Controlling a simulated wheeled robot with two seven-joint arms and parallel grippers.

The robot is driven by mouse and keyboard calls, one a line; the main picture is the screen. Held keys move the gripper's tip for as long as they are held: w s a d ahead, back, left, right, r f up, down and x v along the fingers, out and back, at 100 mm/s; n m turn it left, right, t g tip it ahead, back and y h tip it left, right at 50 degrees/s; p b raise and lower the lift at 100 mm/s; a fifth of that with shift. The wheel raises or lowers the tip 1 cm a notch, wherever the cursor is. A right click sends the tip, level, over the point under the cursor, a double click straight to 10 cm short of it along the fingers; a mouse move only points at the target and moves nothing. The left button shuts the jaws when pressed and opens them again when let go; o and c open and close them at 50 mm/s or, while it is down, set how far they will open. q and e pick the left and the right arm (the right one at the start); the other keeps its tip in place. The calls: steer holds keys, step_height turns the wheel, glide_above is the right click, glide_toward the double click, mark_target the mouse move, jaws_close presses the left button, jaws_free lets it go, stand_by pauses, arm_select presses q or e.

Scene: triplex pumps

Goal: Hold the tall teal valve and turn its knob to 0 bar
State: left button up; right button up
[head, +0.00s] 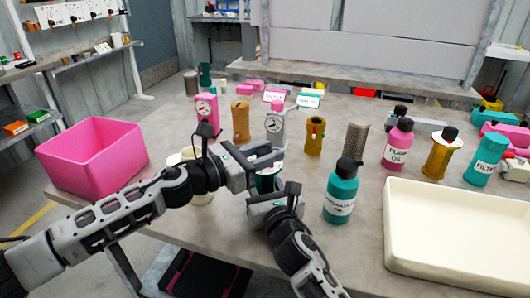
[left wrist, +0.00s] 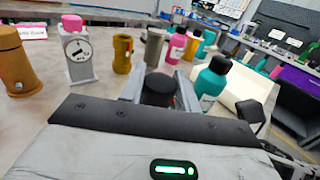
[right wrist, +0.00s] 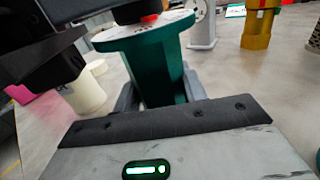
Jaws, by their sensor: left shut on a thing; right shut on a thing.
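The tall teal valve (head: 268,183) stands on the table, mostly hidden behind my arms in the head view. Its tapered teal body (right wrist: 158,72) and pale marked top plate show in the right wrist view. My right gripper (right wrist: 160,98) is shut on the body from the near side. The valve's black knob (left wrist: 158,88) is between the fingers of my left gripper (left wrist: 158,82), which is shut on it from above. A red mark shows at the knob's base in the right wrist view (right wrist: 148,17). The scale is too small to read.
A teal bottle (head: 341,195) stands close on the right, beside a cream tray (head: 395,235). A grey gauge valve with a pink knob (head: 274,126) and ochre parts (head: 240,122) stand behind. A pink bin (head: 120,150) is at left. A cream cup (right wrist: 88,92) stands near the valve.

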mark_target(265, 150)
arm_select(q)
steer(key=shift+m+g+h, duration=0.7)
steer(key=shift+m+g, duration=0.3)
steer(key=shift+g, duration=0.4)
steer(key=o, duration=1)
step_height(265, 150, up, 10)
steer(key=shift+r, duration=0.1)
steer(key=shift+c, duration=0.2)
